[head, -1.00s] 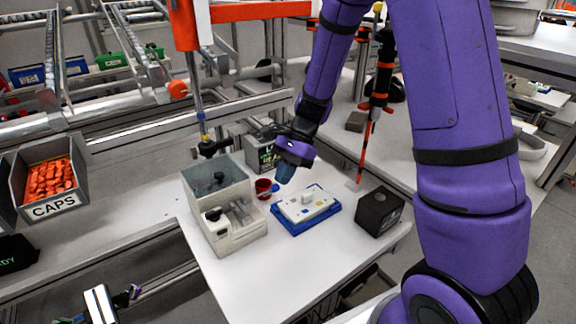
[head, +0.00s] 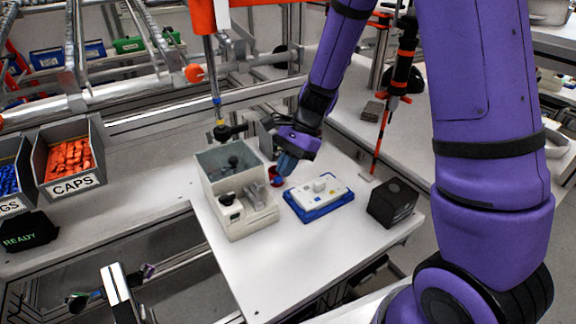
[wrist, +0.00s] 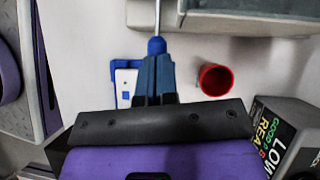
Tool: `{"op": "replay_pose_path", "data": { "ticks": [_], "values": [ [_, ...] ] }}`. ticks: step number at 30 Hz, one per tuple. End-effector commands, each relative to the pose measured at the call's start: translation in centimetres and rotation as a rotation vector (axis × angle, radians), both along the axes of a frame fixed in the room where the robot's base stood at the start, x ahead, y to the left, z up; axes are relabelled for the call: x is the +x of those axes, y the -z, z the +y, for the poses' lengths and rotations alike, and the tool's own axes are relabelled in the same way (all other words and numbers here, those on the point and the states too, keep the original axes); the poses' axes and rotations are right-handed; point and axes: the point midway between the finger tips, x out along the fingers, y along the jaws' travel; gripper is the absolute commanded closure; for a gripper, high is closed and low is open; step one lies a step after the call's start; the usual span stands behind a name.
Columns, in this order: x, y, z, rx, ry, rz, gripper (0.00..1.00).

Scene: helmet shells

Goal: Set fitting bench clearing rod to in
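The fitting bench is a pale grey-beige box (head: 247,225) with small dark knobs and levers on top, left of my gripper. In the wrist view its grey edge (wrist: 240,22) crosses the top. A thin metal rod with a blue knob (wrist: 157,45) runs down from that edge. I take it for the clearing rod. My gripper (head: 284,170), with blue fingers, is low beside the bench. In the wrist view its fingertips (wrist: 156,57) are close together and meet the blue knob. I cannot tell whether they are closed on it. The rod is hidden in the head view.
A red cup (head: 275,175) stands close by my gripper. A white block sits on a blue tray (head: 312,211) to the right, with a black box (head: 392,203) beyond it. A grey box with lettering (wrist: 290,135) is close in the wrist view. The front tabletop is clear.

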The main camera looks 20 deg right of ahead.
Motion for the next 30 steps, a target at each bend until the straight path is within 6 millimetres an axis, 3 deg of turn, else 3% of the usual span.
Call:
{"op": "replay_pose_path", "data": {
  "ticks": [5, 18, 30],
  "values": [
    [0.2, -1.3, -0.7, 0.003, -0.003, 0.002, 1.00],
    [2.0, -7.6, -5.0, 0.001, 0.001, -0.004, 1.00],
    [2.2, -9.1, -5.9, -0.001, -0.005, -0.010, 1.00]
  ]
}}
